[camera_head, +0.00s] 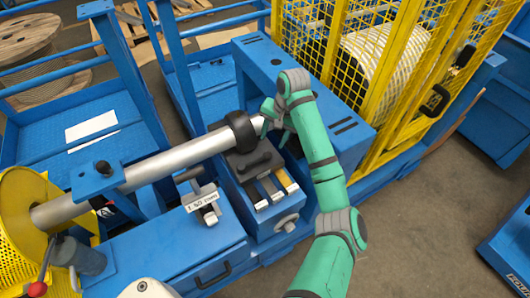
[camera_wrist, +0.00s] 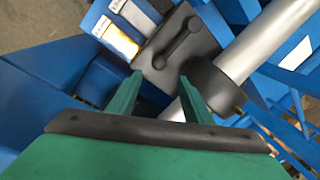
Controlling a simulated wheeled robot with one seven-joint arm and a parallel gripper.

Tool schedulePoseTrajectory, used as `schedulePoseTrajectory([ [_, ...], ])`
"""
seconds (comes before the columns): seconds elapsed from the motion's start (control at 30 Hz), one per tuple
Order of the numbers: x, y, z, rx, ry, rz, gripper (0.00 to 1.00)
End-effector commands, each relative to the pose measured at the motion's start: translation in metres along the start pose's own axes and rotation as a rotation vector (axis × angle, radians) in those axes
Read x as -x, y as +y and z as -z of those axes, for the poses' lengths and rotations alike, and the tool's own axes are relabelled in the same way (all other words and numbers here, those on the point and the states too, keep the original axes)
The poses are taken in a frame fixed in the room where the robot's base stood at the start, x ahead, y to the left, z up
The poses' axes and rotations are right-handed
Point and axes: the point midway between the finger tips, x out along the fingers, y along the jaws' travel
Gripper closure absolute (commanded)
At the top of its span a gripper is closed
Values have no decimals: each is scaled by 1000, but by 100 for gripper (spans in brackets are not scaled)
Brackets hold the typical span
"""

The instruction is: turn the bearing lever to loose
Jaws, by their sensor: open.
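The bearing lever is a dark bar with rounded ends (camera_head: 256,161) on top of a dark grey block (camera_head: 237,161), under the silver shaft. In the wrist view the lever (camera_wrist: 177,44) lies slantwise across the block (camera_wrist: 160,72), beyond my fingertips. My gripper (camera_head: 268,121) is beside the black collar (camera_head: 240,130) on the shaft. In the wrist view my gripper (camera_wrist: 160,78) is open and empty, its two green fingers apart and pointing toward the block. The black collar (camera_wrist: 208,88) is close to the right finger. I cannot read the lever's setting.
The silver shaft (camera_head: 180,156) runs from the yellow reel (camera_head: 22,240) to the collar. A blue cabinet (camera_head: 262,66) and a yellow mesh guard (camera_head: 330,40) stand behind. White and yellow labelled strips (camera_wrist: 115,37) lie beside the block.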

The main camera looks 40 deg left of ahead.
Motion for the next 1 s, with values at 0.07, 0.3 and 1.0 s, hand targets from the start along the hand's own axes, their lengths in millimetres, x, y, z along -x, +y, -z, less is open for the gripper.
schedulePoseTrajectory([
  [0.07,0,2,1,-5,-4,-9,54],
  [0.3,-28,3,0,-6,-7,-10,54],
  [1.0,-106,3,1,-4,-4,-9,54],
])
